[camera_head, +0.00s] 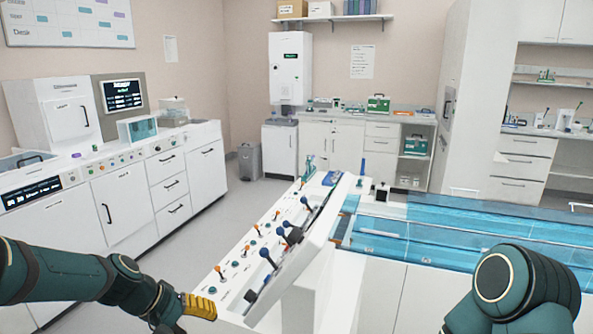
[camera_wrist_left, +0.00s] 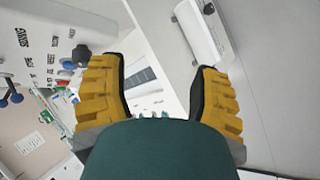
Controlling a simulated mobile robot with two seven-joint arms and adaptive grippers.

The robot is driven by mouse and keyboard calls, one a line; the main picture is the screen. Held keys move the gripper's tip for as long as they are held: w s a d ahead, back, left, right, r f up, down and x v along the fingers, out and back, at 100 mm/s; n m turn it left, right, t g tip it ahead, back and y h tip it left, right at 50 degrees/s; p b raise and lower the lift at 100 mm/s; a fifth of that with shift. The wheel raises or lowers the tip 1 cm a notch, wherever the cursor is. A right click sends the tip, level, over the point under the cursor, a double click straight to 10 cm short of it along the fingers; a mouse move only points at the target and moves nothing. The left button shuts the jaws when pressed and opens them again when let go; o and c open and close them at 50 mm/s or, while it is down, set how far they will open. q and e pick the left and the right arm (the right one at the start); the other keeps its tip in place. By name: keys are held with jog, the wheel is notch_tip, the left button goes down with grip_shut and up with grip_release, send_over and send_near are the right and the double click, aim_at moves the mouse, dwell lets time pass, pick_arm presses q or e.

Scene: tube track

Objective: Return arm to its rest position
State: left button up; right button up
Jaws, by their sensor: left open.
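My left gripper (camera_head: 198,306) is low in the head view, at the near left end of a white console (camera_head: 240,290) with rows of levers and knobs. In the left wrist view its two yellow ribbed fingers (camera_wrist_left: 158,72) are spread wide, with nothing between them. A dark knob (camera_wrist_left: 81,54) on the console's labelled face shows just beyond the left finger, apart from it as far as I can tell. Part of my right arm (camera_head: 515,290) shows at the lower right; its gripper is out of view.
A tilted white panel (camera_head: 312,245) stands along the console's right side. A blue transparent-covered track (camera_head: 450,235) lies to the right. A white cabinet row (camera_head: 120,205) stands at the left, with open floor (camera_head: 215,235) between it and the console. A grey bin (camera_head: 249,161) stands behind.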

pick_arm(q)
jog(key=s+d+f+m+y, duration=0.1)
jog(key=s+d+f, duration=0.2)
jog(key=s+f, duration=0.2)
jog(key=s+d+f+m, duration=0.1)
jog(key=s+d+f, duration=0.3)
jog(key=f, duration=0.8)
jog(key=s+d+f+m+g+y, duration=0.1)
jog(key=s+d+f, duration=0.2)
jog(key=s+f, duration=0.3)
notch_tip(320, 180, down, 3)
jog(key=shift+d+r+y, duration=0.1)
jog(key=shift+d+y, duration=0.2)
jog(key=shift+d, duration=0.05)
pick_arm(e)
jog(key=shift+a, duration=0.1)
